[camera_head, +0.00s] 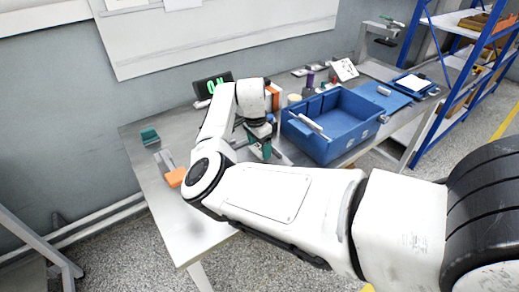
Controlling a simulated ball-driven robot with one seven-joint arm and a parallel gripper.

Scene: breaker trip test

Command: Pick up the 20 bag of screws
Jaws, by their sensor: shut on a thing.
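My gripper (262,137) points down over the table, left of the blue crate. It is shut on a dark green thing (266,151), of which only a small part shows below the fingers. I cannot tell if this is the bag of screws, and no number is readable on it. Whether it touches the tabletop is unclear. No other thing in view can be clearly told as a bag of screws.
A blue crate (327,151) stands right of my gripper with a light bar on its rim. A teal block (149,136) and an orange-ended tool (175,177) lie at the left. A dark display (212,86) stands behind. The table's front left is clear.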

